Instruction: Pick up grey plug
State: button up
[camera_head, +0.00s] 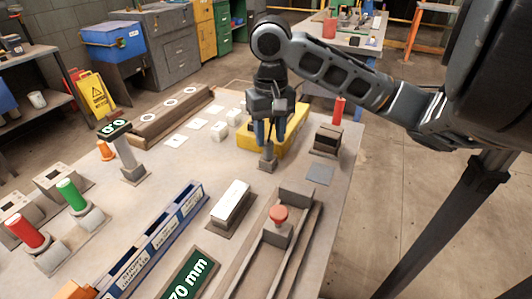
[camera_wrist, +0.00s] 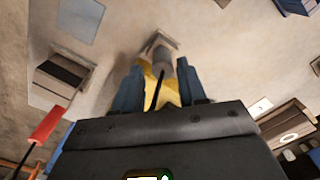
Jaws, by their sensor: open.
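The grey plug (camera_head: 268,162) is a small upright cylinder on a square foot, standing on the table in front of a yellow block (camera_head: 292,138). My gripper (camera_head: 270,140) points down just above the plug, with its two blue fingers apart. In the wrist view, the plug (camera_wrist: 163,60) shows just beyond the gap between my fingertips (camera_wrist: 160,75), with a thin dark rod reaching up from it. The fingers look empty, and whether they overlap the plug's top is hard to tell. The yellow block is partly hidden behind my gripper.
A dark-fronted box (camera_head: 327,139) and a flat grey square (camera_head: 319,174) lie right of the plug. A red cylinder (camera_head: 338,110) stands behind. A white block (camera_head: 232,202) and a channel with a red-knobbed slider (camera_head: 278,218) are nearer. Bare tabletop lies left of the plug.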

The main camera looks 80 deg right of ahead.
aim_at(268, 142)
jog(key=shift+w+d+f, duration=0.1)
jog(key=shift+w+f, duration=0.05)
jog(key=shift+f, duration=0.95)
jog(key=shift+w+d+f, duration=0.1)
jog(key=shift+f, duration=1)
grip_shut()
jog(key=shift+r, duration=0.1)
